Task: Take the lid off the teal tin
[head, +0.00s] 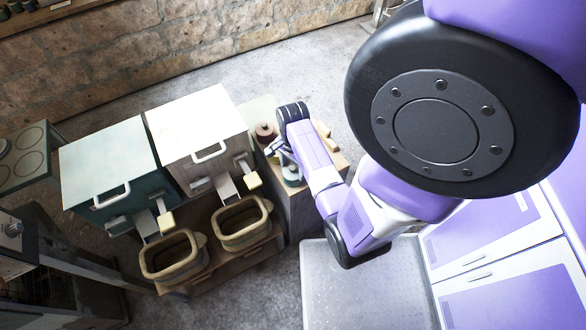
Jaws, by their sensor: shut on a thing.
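The teal tin (292,175) stands on a small wooden stand, partly hidden under my forearm and wrist. It looks small and round, with a greyish-teal side. My gripper (277,150) is just above and to the left of it in the picture, pointing down. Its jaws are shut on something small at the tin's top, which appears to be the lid. The lid itself is mostly hidden by the gripper. I cannot tell whether the lid still touches the tin.
A dark red lidded pot (265,132) stands close behind my gripper on the same stand (303,200). To the left are a white box (190,125) and a teal box (105,160) with handles, with two tan basins (205,240) in front. Grey floor lies behind.

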